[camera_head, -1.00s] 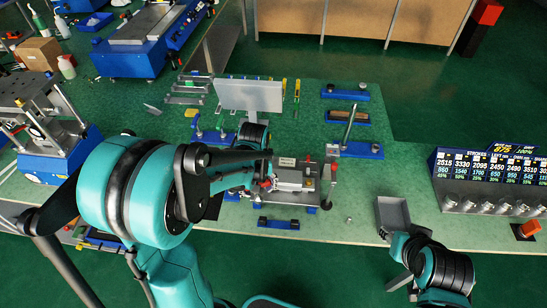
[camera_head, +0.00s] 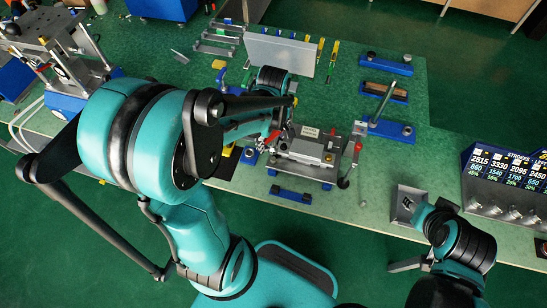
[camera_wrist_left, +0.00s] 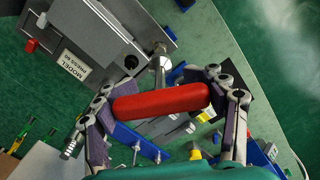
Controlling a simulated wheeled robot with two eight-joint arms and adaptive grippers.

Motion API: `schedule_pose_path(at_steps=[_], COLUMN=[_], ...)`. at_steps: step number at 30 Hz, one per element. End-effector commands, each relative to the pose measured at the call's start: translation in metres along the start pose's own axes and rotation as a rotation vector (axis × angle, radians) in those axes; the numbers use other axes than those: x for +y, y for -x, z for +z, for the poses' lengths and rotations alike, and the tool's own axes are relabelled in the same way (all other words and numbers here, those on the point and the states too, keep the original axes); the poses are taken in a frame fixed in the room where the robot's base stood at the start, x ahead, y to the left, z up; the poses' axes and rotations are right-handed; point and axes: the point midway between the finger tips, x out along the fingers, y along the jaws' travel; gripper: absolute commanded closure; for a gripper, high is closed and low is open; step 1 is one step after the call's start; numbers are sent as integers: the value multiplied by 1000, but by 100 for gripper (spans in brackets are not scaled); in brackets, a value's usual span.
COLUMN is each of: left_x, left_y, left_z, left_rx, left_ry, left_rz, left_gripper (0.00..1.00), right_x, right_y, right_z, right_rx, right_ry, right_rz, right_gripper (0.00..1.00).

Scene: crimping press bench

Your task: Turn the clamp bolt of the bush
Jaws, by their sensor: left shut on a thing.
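The grey crimping press (camera_head: 306,148) stands on the bench; its labelled housing fills the upper left of the left wrist view (camera_wrist_left: 92,45). My left gripper (camera_head: 276,136) is at the press's left side. In the left wrist view my left gripper (camera_wrist_left: 165,108) is shut on a red handle (camera_wrist_left: 162,102), its fingers at the handle's two ends. A metal shank (camera_wrist_left: 160,63) lies beyond the handle and meets the press's edge, at what looks like the clamp bolt (camera_wrist_left: 159,48). The bush cannot be made out. My right gripper (camera_head: 405,264) is low at the right, by a grey tray; its jaws are unclear.
The grey tray (camera_head: 399,211) sits at the bench's front edge. A blue bar holder (camera_head: 290,195) lies before the press, and a grey upright panel (camera_head: 280,54) stands behind it. Blue stands (camera_head: 392,130) are to its right, then a display board (camera_head: 505,178).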

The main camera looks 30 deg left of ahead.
Motion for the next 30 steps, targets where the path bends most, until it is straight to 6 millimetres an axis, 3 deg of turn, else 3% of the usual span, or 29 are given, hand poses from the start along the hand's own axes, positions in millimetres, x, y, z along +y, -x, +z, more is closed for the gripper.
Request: schedule_pose_path(at_steps=[14, 30], left_x=[0, 0], left_y=[-42, -42], left_z=[0, 0], left_rx=[0, 0], left_ry=[-1, -1], left_rz=[0, 0], left_gripper=[64, 64], right_x=[0, 0], right_y=[-30, -30], right_z=[21, 21], right_rx=[0, 0], right_ry=[0, 0], right_rz=[0, 0], right_gripper=[60, 60])
